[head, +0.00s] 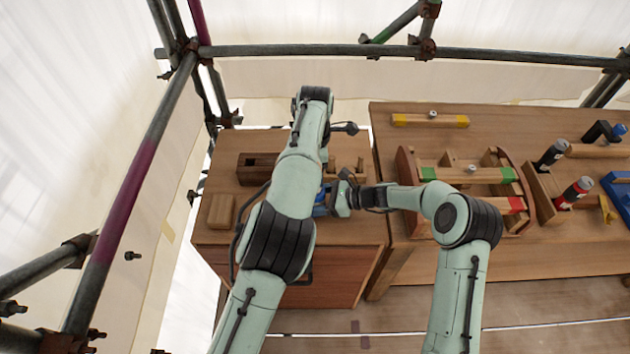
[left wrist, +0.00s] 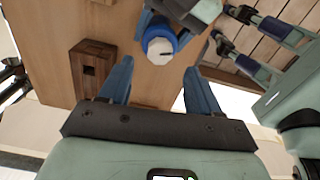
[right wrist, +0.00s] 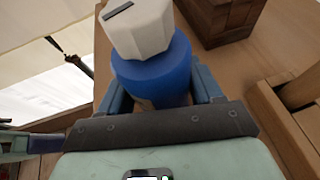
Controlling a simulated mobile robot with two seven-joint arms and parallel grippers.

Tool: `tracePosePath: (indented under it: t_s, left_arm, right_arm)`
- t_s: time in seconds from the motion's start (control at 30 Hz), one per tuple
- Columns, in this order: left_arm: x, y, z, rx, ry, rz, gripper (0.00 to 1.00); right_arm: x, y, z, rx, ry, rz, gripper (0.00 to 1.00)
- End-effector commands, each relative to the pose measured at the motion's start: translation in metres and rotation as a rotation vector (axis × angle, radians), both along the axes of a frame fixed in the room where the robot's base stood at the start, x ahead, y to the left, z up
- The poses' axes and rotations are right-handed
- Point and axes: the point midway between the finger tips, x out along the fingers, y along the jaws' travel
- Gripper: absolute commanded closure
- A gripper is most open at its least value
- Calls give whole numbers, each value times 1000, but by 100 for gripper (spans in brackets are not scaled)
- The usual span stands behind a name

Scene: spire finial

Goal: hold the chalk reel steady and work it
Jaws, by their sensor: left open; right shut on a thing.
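The chalk reel has a blue body (right wrist: 155,75) and a white faceted knob (right wrist: 138,25) with a dark slot or mark on its top. My right gripper (right wrist: 158,88) is shut on the blue body and holds it between its fingers. In the left wrist view the reel's white knob (left wrist: 160,48) shows just beyond my left gripper (left wrist: 157,75). My left gripper is open, its two fingers apart on either side of the line to the knob, with nothing between them. In the head view my left arm hides much of the reel and the left fingers.
A dark wooden box (head: 257,168) and a small wooden block (head: 220,211) sit on the left cabinet. The right bench holds a wooden level (head: 430,121), a tool caddy (head: 470,176) and dark-and-red cans (head: 574,192). Scaffold tubes (head: 137,185) stand at left and back.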

Motion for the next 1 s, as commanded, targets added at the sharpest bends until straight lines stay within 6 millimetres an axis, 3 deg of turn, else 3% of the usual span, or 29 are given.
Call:
tracePosePath:
  t_s: [0.1,0.3,0.7,0.87,0.9,1.0]
  left_arm:
    - [-1,0,-24,2,4,-1,37]
    - [0,0,-49,0,1,-1,37]
    - [0,0,-56,-1,0,-1,37]
    - [0,0,-56,-1,0,-1,90]
    - [0,0,-56,-1,0,-1,94]
    - [0,0,-56,-1,0,-2,94]
  right_arm:
    - [0,0,0,0,0,0,70]
    - [0,0,0,0,0,0,70]
    - [0,0,0,0,0,0,70]
    - [0,0,0,0,0,0,70]
    - [0,0,0,0,0,0,70]
    - [0,0,0,0,0,0,70]
